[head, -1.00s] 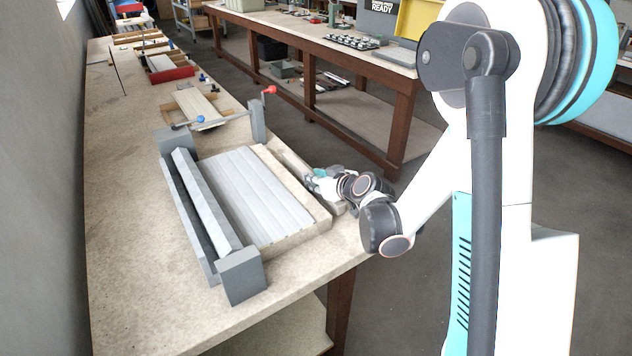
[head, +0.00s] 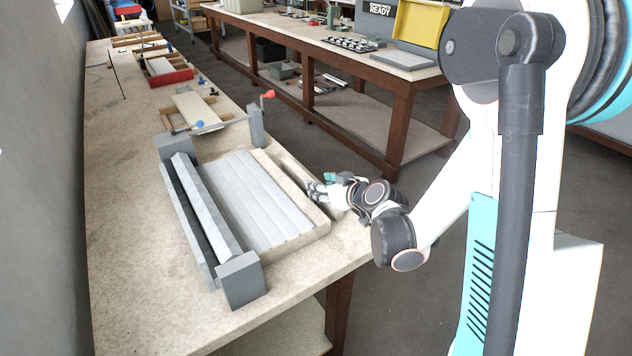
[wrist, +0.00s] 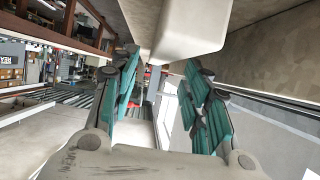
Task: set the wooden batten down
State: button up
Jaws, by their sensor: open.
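The pale wooden batten (head: 292,172) appears as a narrow strip along the right edge of the bench, beside the frame of grey slats. Its near end is partly hidden by my gripper. My gripper (head: 316,188) is at the batten's right side, low over the bench edge; whether it touches the batten cannot be told. In the wrist view, the teal fingers of my gripper (wrist: 165,95) are spread apart with no object clearly held between them. A pale block fills the top middle of that view; I cannot tell what it is.
The wooden frame of grey slats (head: 290,245) lies left of the batten, with a grey clamp-like fixture (head: 241,278) along its left side. A red-knobbed crank post (head: 257,125) stands behind. A second bench (head: 400,75) is across the aisle. The bench's left part is clear.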

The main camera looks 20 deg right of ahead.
jog(key=p+v, duration=0.1)
jog(key=v, duration=0.6)
jog(key=shift+s+r+p, duration=0.15)
jog(key=shift+s+p, duration=0.05)
jog(key=shift+p, duration=0.15)
dwell(0.9)
